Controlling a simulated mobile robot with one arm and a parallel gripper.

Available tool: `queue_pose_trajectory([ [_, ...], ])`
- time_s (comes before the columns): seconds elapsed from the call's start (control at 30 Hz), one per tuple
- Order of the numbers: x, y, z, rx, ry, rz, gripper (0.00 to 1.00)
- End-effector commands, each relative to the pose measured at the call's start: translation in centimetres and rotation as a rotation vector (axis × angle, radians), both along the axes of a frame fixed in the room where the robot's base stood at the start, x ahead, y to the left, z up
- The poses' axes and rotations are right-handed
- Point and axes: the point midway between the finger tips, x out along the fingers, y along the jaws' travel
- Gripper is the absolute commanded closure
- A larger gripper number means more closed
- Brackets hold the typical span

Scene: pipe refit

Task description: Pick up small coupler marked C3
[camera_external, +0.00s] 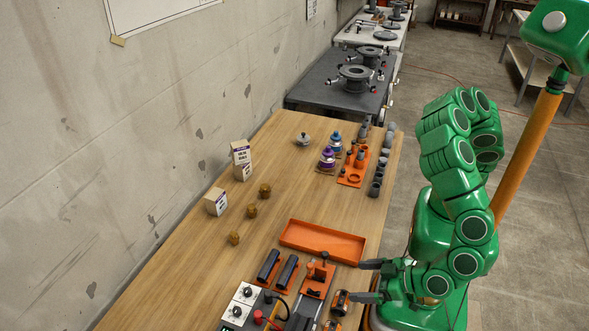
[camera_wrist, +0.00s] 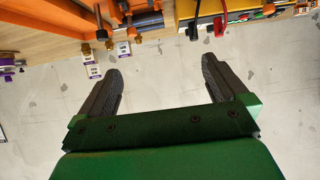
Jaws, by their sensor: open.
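Several grey couplers (camera_external: 376,184) stand in a row along the right edge of the wooden table in the external view. Their markings are too small to read, so I cannot tell which is C3. My gripper (camera_external: 366,281) is open and empty beside the table's near right edge, well nearer the camera than the couplers. No grey coupler is clearly seen in that view.
An orange tray (camera_external: 347,251) lies between my gripper and the couplers. Dark cylinders (camera_external: 268,265) and a black-and-orange cylinder (camera_external: 340,301) are near my gripper. The table's middle has free room.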

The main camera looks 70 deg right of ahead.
Motion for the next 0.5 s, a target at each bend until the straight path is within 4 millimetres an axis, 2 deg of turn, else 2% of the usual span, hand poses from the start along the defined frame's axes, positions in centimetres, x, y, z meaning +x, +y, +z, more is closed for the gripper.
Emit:
queue_pose_trajectory([
  [0.1,0.0,0.0,-3.1,-0.005,0.001,0.002,0.0],
  [0.3,0.0,-0.1,-7.2,-0.004,0.0,0.0,0.0],
  [0.5,0.0,0.0,-9.3,0.0,-0.001,0.001,0.0],
])
